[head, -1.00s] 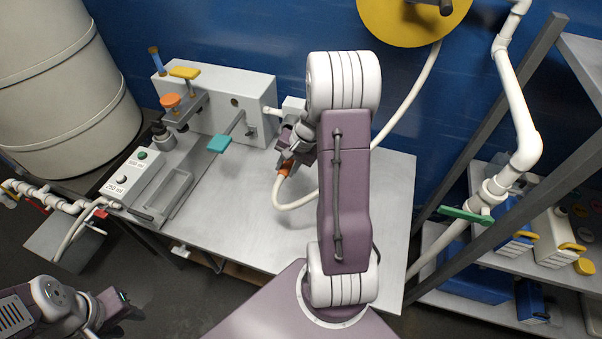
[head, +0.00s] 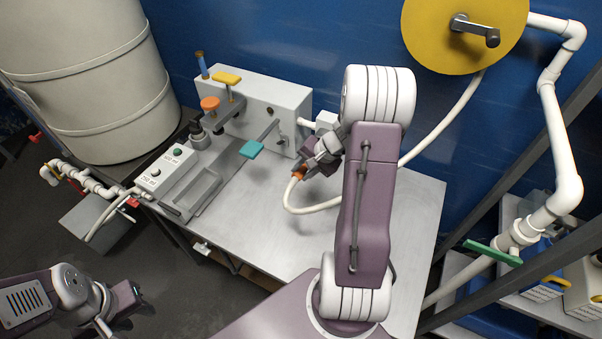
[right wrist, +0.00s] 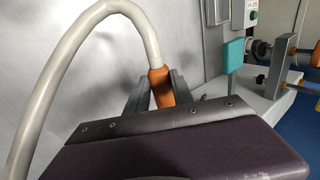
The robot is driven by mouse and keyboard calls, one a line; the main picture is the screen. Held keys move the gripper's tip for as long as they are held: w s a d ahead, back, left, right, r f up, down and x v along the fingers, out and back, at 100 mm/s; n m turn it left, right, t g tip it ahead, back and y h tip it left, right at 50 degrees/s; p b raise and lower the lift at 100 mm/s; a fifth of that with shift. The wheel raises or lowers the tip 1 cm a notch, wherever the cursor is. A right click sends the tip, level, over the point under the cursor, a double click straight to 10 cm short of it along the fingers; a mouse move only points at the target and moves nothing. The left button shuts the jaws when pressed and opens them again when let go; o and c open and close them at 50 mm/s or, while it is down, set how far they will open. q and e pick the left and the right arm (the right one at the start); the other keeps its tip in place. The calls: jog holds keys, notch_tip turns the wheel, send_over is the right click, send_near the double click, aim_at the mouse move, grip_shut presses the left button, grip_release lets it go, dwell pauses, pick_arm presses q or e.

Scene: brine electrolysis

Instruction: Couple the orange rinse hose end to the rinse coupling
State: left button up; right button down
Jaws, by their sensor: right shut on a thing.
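My right gripper (head: 306,169) is shut on the orange end (head: 298,175) of the pale rinse hose (head: 318,207), above the grey bench. In the right wrist view the orange end (right wrist: 160,88) sits between the dark fingers, with the hose arching up and left from it. The hose loops behind my right arm towards the yellow reel (head: 422,45). A white stub (head: 307,122) beside a white block stands behind the gripper, apart from the hose end; I cannot tell whether it is the rinse coupling. My left gripper (head: 130,305) hangs at lower left, away from the bench; its jaws are unclear.
A light grey housing (head: 270,100) with a teal-handled lever (head: 251,149) and an orange knob (head: 210,103) stands at the bench's back left. A button box (head: 166,170) is left of it. White pipes with a green handle (head: 492,252) are at right. The bench front (head: 255,225) is clear.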

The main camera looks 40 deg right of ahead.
jog(key=shift+w+d+p, duration=0.25)
jog(key=shift+w+d, duration=0.05)
jog(key=shift+d, duration=0.35)
jog(key=shift+w+d+p, duration=0.2)
jog(key=shift+w+d, duration=0.15)
jog(key=shift+d, duration=0.35)
jog(key=shift+w+d+p, duration=0.25)
jog(key=shift+w+d, duration=0.05)
jog(key=shift+d, duration=0.35)
jog(key=shift+b, duration=0.55)
jog(key=shift+w+d, duration=0.45)
jog(key=shift+d, duration=0.4)
jog(key=shift+w+d, duration=0.45)
jog(key=shift+d, duration=0.4)
dwell(2.4)
jog(key=shift+w+d+p, duration=0.15)
jog(key=shift+d+p, duration=0.15)
jog(key=shift+d, duration=0.1)
dwell(0.5)
jog(key=c, duration=1)
grip_release()
